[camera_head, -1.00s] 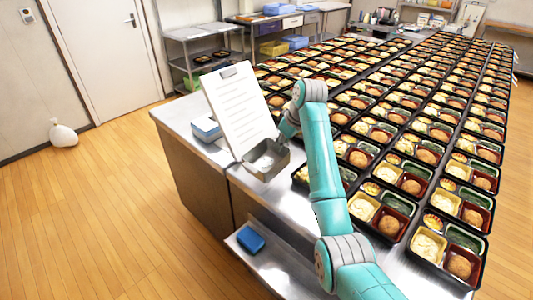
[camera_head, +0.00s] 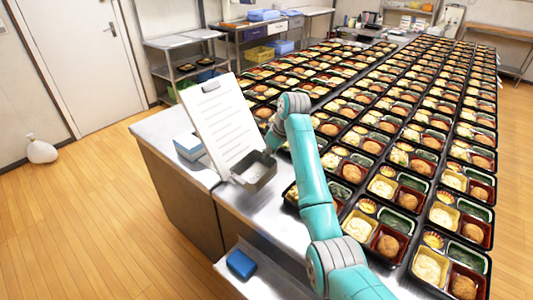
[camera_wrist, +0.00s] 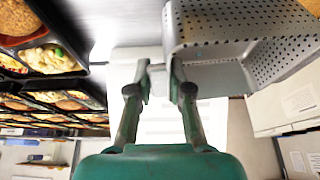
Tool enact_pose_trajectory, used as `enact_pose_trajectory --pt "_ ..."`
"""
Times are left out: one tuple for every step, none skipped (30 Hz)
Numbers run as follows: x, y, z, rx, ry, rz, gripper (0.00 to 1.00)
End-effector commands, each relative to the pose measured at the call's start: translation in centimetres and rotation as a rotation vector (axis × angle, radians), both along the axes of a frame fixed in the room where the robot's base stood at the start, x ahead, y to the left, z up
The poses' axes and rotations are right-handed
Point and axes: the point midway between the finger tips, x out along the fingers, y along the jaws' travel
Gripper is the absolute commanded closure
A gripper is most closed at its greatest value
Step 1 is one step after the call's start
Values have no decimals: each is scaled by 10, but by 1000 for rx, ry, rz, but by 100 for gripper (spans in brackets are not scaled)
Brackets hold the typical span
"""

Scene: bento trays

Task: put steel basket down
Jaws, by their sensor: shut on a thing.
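The steel basket (camera_head: 258,172) is a small grey metal box at the front of the steel counter, by the lower right corner of a white clipboard. In the wrist view the basket (camera_wrist: 245,30) fills the upper right, with perforated walls. My gripper (camera_wrist: 162,82) is shut on a grey edge part of the basket, one finger on each side. In the head view my teal arm reaches over the counter, and my fingertips are hardly visible behind the basket. I cannot tell whether the basket's base touches the counter.
The clipboard (camera_head: 218,125) leans upright beside the basket, with a pale blue box (camera_head: 188,147) to its left. Long rows of filled bento trays (camera_head: 370,230) cover the counter to the right. A blue item (camera_head: 241,264) lies on the lower shelf. Bare counter (camera_head: 265,208) shows in front.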

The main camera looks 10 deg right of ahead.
Motion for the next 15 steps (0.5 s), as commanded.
enact_pose_trajectory --pt "-1 0 -11 1 3 0 100" --pt "0 0 -16 1 3 0 100" --pt "0 0 -22 0 2 -1 100" --pt "0 0 -27 0 2 -1 100" --pt "0 0 -31 0 2 -1 100" --pt "0 0 -37 0 2 -1 100" --pt "0 0 -40 0 2 -1 100" --pt "0 0 -42 0 0 -1 100" --pt "0 0 -45 0 0 -1 100" --pt "0 0 -47 0 0 -1 100" --pt "0 0 -48 0 1 -1 100" --pt "0 0 -50 0 1 -1 100" --pt "0 0 -51 -1 1 0 100" --pt "0 0 -51 0 1 0 100" --pt "0 0 -51 0 1 0 100"
